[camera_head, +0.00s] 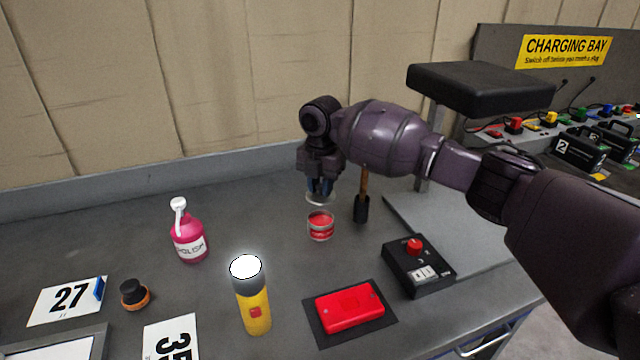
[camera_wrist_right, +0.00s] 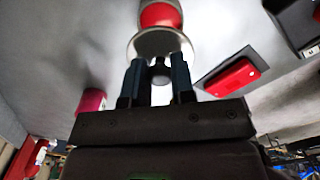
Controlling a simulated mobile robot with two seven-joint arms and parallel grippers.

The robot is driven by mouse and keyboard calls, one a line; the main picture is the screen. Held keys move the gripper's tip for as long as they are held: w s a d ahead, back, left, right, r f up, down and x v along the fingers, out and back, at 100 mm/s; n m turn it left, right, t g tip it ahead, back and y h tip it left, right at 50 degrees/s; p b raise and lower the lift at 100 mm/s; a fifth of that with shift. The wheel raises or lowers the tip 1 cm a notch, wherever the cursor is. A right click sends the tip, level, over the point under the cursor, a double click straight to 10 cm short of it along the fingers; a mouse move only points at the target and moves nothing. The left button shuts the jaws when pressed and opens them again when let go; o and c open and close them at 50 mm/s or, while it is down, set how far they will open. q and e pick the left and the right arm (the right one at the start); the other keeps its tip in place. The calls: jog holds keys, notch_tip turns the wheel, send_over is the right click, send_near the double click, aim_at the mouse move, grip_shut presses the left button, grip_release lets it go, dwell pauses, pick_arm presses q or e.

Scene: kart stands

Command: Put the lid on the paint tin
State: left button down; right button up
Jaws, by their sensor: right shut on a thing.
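The paint tin (camera_head: 321,228) is a small open tin with red paint, upright on the grey bench. The lid (camera_head: 319,198) is a pale round disc held just above the tin and apart from it in the head view. My right gripper (camera_head: 320,188) is shut on the lid and points down. In the right wrist view the lid (camera_wrist_right: 150,42) is at the fingertips of my right gripper (camera_wrist_right: 160,66), with the red tin (camera_wrist_right: 160,15) beyond it, partly hidden by the lid. My left gripper is not in view.
A brush (camera_head: 362,200) stands just right of the tin. A black control box (camera_head: 418,265), a red case (camera_head: 349,305), a lit yellow torch (camera_head: 253,305) and a pink polish bottle (camera_head: 188,238) surround it. Bare bench lies left of the tin.

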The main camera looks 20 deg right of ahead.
aim_at(321, 199)
jog(key=shift+f, duration=0.65)
notch_tip(321, 199, down, 2)
jog(key=shift+f+b, duration=0.1)
jog(key=shift+b, duration=0.7)
jog(key=shift+f, duration=0.8)
jog(key=shift+f+b, duration=0.25)
jog(key=shift+b, duration=0.05)
jog(key=shift+f, duration=0.2)
